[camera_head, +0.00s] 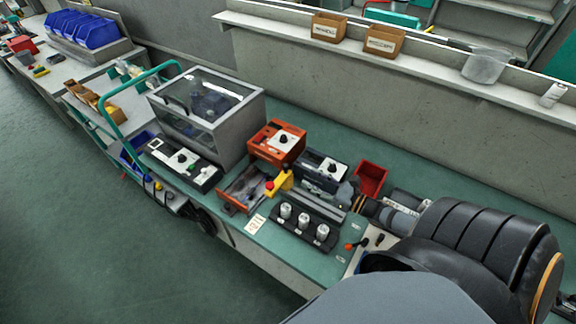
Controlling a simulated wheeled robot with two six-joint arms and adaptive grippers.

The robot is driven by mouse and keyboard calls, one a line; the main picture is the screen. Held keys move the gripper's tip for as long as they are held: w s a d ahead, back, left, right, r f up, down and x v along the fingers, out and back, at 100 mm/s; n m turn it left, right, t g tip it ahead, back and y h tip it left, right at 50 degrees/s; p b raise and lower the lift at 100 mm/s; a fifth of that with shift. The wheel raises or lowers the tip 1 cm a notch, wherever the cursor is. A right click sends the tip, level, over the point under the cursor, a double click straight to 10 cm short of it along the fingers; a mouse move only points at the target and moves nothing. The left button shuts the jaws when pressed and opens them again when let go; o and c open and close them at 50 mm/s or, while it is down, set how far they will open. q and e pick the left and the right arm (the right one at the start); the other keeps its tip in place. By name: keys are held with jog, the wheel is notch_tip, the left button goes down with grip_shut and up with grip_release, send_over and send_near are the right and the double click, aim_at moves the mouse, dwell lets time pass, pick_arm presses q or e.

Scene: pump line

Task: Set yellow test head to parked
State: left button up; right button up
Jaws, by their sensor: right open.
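The yellow test head (280,182) is a small yellow block on the green bench, with a red part at its left side. It sits between the open orange drawer or tray (241,190) and the dark box with a dial. My right gripper (346,195) comes in from the right. It is open and stands to the right of the yellow test head, apart from it, near the dark box's right end. The gripper's fingers are small and partly blend with the equipment behind. My left gripper is not in view.
Near the gripper are the orange dial box (263,146), dark dial box (310,172), red bin (371,178) and a black rack (305,228) with metal cylinders. A clear-lidded cabinet (190,135) and a dial panel (183,165) stand left. A red-knobbed lever (350,246) is at right.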

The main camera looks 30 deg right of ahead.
aim_at(288, 167)
jog(key=b+x, duration=0.2)
jog(key=x, duration=0.8)
jog(key=shift+w+a, duration=0.15)
jog(key=shift+w, duration=0.1)
grip_shut()
